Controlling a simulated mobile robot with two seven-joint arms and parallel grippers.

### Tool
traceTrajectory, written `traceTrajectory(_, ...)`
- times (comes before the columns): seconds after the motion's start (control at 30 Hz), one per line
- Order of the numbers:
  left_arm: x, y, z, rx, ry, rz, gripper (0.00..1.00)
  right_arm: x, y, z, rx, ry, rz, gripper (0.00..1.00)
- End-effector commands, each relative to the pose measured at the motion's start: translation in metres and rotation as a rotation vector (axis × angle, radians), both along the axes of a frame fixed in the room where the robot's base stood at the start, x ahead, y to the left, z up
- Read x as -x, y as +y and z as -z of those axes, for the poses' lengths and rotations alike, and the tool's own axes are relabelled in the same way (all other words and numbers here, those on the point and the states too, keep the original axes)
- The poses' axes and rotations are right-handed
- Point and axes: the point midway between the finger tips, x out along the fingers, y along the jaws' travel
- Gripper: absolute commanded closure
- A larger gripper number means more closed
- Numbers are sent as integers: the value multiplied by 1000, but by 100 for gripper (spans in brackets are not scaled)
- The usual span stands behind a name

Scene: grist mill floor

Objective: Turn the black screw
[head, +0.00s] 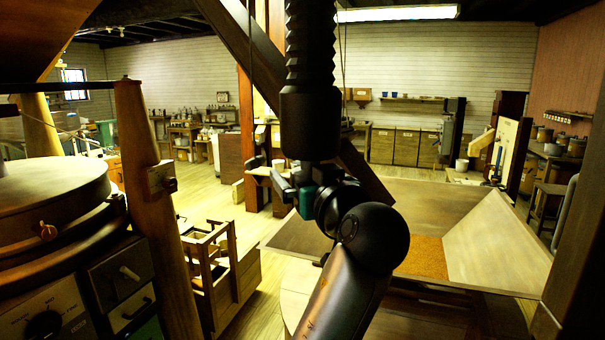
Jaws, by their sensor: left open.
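A thick black ribbed shaft, which looks like the black screw (310,45), hangs upright from the top centre of the head view. A smooth black sleeve (309,122) is at its lower end. My left arm comes up from the bottom centre. My left gripper (284,186), dark with teal parts, is open just below the sleeve and points to the left. The sleeve and my wrist overlap in the picture, so I cannot tell whether they touch. No object shows between the fingers. My right gripper is out of view.
A round millstone casing (55,190) and a cabinet with a black knob (43,325) stand at the left. A wooden post (150,200) and a slatted wooden frame (222,265) are nearer the middle. A wide wooden hopper (495,245) with grain lies at the right. Clear floor shows behind.

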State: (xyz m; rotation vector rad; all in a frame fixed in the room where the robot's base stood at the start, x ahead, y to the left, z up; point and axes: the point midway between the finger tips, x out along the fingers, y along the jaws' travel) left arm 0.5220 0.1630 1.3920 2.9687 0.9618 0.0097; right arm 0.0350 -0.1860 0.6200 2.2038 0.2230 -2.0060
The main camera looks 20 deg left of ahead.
Motion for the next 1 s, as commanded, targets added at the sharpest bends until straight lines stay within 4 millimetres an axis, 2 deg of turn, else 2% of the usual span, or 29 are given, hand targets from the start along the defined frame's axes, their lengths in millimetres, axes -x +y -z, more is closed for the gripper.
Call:
traceTrajectory(0.07,0,0,0,0,0,0,1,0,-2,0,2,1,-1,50)
traceTrajectory(0.77,0,1,0,0,0,-1,80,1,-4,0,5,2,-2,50)
traceTrajectory(1.0,0,1,-1,1,-1,16,82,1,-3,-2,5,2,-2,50)
